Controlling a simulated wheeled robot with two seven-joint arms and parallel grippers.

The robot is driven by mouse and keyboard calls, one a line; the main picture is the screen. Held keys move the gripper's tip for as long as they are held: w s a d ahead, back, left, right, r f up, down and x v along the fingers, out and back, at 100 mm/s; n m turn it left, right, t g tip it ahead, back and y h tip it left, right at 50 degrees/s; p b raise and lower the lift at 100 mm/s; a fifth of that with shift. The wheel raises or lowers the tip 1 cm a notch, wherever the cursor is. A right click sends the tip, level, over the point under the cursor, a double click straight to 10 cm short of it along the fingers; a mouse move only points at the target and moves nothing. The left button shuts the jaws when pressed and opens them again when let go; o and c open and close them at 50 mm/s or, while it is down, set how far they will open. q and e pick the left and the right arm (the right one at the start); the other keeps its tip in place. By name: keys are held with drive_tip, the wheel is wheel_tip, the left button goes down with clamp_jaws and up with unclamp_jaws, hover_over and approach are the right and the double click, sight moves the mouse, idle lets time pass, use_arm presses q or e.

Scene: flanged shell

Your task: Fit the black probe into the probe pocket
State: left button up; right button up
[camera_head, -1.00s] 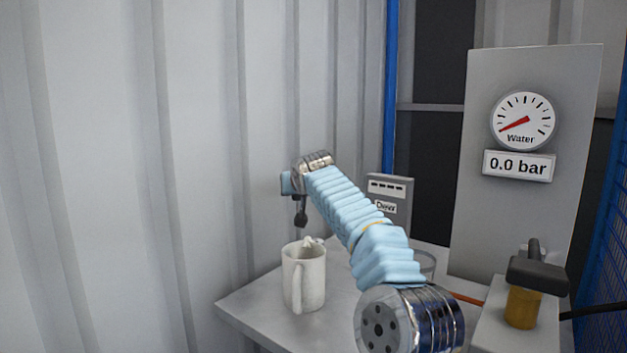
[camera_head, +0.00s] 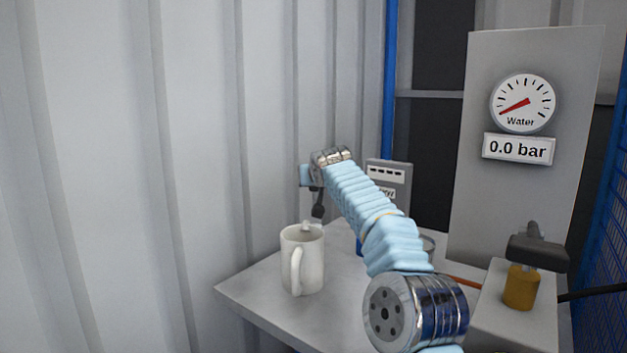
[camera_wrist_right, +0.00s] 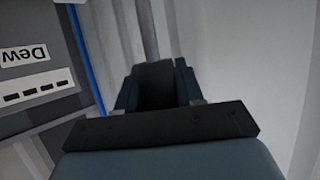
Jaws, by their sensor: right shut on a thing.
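My right arm reaches across the head view in a pale blue sleeve. My right gripper (camera_head: 312,182) is at its far end, above and slightly right of the white mug. It is shut on the black probe (camera_head: 318,207), which hangs slightly tilted below it, apart from the mug and table. In the right wrist view a dark block, which looks like the probe (camera_wrist_right: 155,85), sits between the blue fingers. I cannot make out the probe pocket; the labelled grey unit (camera_head: 388,180) behind the arm is partly covered. My left gripper is not in view.
The white mug (camera_head: 303,262) stands on the grey table (camera_head: 260,290) near its left edge. A glass rim (camera_head: 428,246) shows behind the arm. A brass fitting with a black handle (camera_head: 521,288) stands at right, below the water gauge panel (camera_head: 522,190). The corrugated wall is close at left.

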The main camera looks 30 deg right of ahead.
sight(315, 192)
drive_tip(key=shift+f+b, duration=1.3)
drive_tip(key=shift+f, duration=0.5)
drive_tip(key=shift+p, duration=0.3)
drive_tip(key=shift+f+b, duration=2.05)
drive_tip(key=shift+f, duration=0.25)
drive_tip(key=shift+a+f+b, duration=0.2)
drive_tip(key=shift+f+b, duration=0.3)
